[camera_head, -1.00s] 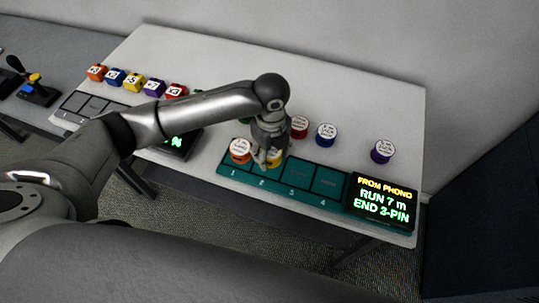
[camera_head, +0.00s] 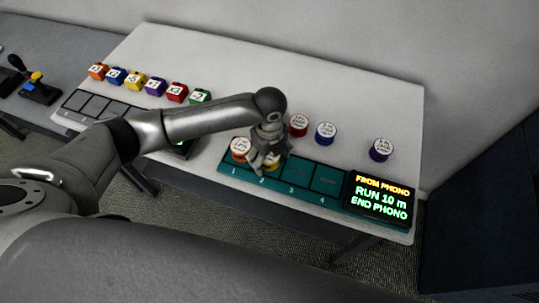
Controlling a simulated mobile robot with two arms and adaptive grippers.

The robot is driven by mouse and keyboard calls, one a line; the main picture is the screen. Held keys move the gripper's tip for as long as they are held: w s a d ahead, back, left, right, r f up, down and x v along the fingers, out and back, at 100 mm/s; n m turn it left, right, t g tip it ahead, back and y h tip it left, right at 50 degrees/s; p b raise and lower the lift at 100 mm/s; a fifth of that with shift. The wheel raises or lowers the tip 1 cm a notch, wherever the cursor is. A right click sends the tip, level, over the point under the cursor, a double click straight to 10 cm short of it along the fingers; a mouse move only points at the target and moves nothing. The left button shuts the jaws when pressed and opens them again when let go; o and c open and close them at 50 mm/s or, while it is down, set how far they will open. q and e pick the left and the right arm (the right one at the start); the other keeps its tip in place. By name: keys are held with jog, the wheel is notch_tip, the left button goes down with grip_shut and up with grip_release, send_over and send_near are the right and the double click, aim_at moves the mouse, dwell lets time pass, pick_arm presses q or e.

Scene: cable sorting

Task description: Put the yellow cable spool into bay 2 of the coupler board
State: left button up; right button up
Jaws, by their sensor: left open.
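The yellow cable spool (camera_head: 271,167) is at bay 2 of the teal coupler board (camera_head: 326,180), mostly hidden by my left gripper (camera_head: 268,161). The left gripper points down over the spool with its fingers open around it. Whether the spool is fully seated is hidden. An orange spool (camera_head: 240,147) stands in bay 1. Bays 3 and 4 are empty. The display (camera_head: 382,198) at the board's right end reads "FROM PHONO, RUN 10 m, END PHONO". My right gripper is not in view.
Red (camera_head: 298,125), blue (camera_head: 325,132) and purple (camera_head: 381,149) spools stand on the white table (camera_head: 370,95) behind the board. A row of coloured cubes (camera_head: 155,87) stands at the left, behind another tray (camera_head: 92,104). The table's back right is clear.

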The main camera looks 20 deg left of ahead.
aim_at(270, 155)
pick_arm(q)
notch_tip(270, 155, up, 11)
jog(key=shift+r+b, duration=0.1)
jog(key=shift+b, duration=1.05)
jog(key=shift+r, duration=0.55)
